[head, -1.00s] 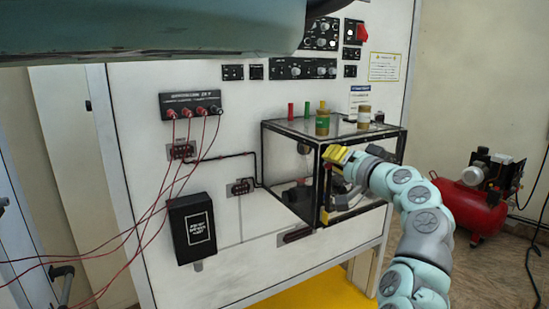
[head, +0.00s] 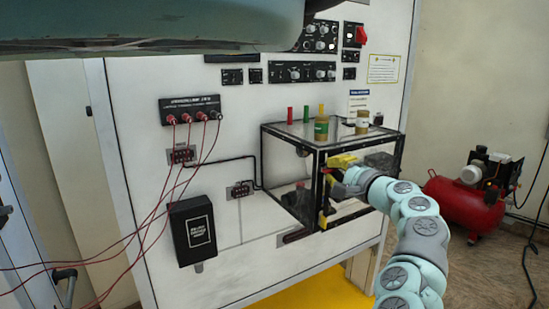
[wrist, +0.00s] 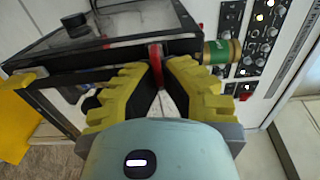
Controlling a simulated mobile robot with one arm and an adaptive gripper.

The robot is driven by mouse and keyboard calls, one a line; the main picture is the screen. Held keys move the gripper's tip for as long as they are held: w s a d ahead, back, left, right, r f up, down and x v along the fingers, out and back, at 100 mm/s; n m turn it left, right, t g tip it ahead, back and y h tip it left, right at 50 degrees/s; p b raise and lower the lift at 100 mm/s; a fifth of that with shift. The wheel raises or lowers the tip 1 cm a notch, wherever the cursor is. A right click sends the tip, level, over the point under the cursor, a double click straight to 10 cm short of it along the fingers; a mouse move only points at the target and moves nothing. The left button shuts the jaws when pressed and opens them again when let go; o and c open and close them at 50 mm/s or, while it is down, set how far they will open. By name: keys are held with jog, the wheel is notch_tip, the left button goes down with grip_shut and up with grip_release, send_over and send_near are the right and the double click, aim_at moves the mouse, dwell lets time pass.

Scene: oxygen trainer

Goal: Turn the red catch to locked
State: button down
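The red catch (wrist: 155,62) shows in the wrist view as a narrow upright strip across the black frame edge of a clear box. In the head view a small part of the catch (head: 328,182) shows at the box's front corner, the rest hidden by my gripper (head: 336,174). In the wrist view my gripper (wrist: 158,68) has its yellow fingertips drawn together, one on each side of the catch. They appear to touch it. Whether the catch stands at locked cannot be told.
The clear black-framed box (head: 285,180) is mounted on a white panel (head: 135,190). A green-banded jar (head: 321,130) and a second jar (head: 362,122) stand on its top. Red leads (head: 140,235) hang at the left. A red compressor (head: 465,205) stands on the floor at the right.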

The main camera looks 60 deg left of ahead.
jog(key=shift+f+m, duration=0.15)
jog(key=shift+m, duration=0.15)
jog(key=c, duration=1.1)
grip_release()
jog(key=shift+d, duration=0.15)
jog(key=shift+s+d, duration=0.15)
jog(key=shift+d, duration=1.8)
jog(key=shift+s+d, duration=0.15)
jog(key=shift+d, duration=1.8)
jog(key=shift+s+d, duration=0.15)
jog(key=shift+d, duration=1.8)
